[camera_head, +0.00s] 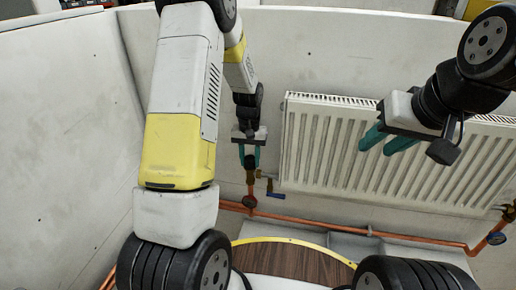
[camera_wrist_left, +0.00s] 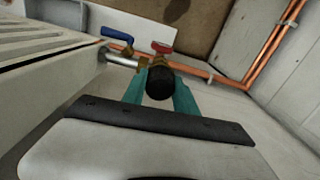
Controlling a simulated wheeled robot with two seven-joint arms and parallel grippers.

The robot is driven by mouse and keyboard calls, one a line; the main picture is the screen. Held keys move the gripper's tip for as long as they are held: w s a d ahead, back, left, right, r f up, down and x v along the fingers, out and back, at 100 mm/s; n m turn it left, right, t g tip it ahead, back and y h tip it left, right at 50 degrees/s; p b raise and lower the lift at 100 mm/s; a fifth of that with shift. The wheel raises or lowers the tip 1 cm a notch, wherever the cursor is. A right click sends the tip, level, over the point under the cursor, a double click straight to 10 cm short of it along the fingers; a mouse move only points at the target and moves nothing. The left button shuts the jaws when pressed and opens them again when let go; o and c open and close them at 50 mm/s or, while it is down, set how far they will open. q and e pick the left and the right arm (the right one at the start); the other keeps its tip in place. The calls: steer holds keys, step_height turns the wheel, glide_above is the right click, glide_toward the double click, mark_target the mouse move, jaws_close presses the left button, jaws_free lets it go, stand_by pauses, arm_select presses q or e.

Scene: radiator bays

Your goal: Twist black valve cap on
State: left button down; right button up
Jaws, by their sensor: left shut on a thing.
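The black valve cap (camera_wrist_left: 159,84) is between the teal fingers of my left gripper (camera_wrist_left: 160,92) in the left wrist view. The gripper is shut on it. The cap lies in line with the brass valve (camera_wrist_left: 148,62) at the radiator's lower corner, and covers part of it; I cannot tell how far it is seated. In the head view my left gripper (camera_head: 249,157) points down just above the valve (camera_head: 250,178), and the cap is small and dark between its fingers. My right gripper (camera_head: 384,143) is open and empty in front of the radiator.
The white radiator (camera_head: 340,160) hangs on the wall to the right of the valve. A blue lever (camera_wrist_left: 117,35) and a red handle (camera_wrist_left: 162,48) are close to the cap. Copper pipes (camera_head: 345,228) run low along the wall, with a gauge (camera_head: 496,238) at right.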

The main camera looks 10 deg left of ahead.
arm_select(q)
steer(key=shift+s+f, duration=0.1)
steer(key=shift+f, duration=0.1)
steer(key=m, duration=0.6)
steer(key=shift+a+f+m, duration=0.1)
steer(key=shift+m, duration=0.2)
steer(key=m, duration=0.5)
steer(key=shift+d+y, duration=0.25)
steer(key=shift+y, duration=0.05)
steer(key=c, duration=0.9)
jaws_free()
steer(key=shift+o, duration=0.2)
